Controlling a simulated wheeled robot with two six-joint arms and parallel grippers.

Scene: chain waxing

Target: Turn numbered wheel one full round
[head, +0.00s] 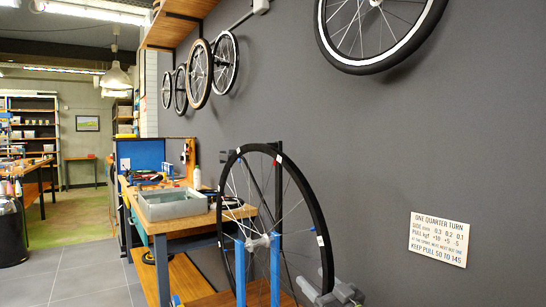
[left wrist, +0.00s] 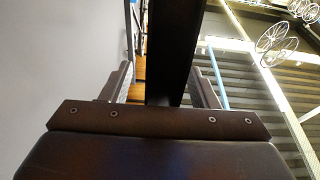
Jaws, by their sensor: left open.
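A spoked wheel with a black rim (head: 309,195) stands upright in a blue stand (head: 275,268). Small pale tags show on its rim at the top and at the right; any numbers on them are too small to read. My left gripper (head: 318,290) is at the lower right of the wheel, beside the rim. In the left wrist view its two fingers (left wrist: 161,88) are apart, with a dark band, apparently the rim (left wrist: 175,45), running between them. I cannot tell whether either finger touches it. My right gripper is not in view.
A workbench (head: 180,222) with a grey tray (head: 172,206) and tools stands behind the wheel on the left. A wall sign (head: 439,238) reads "ONE QUARTER TURN". Several wheels hang high on the dark wall. Open floor (head: 85,275) lies at the left.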

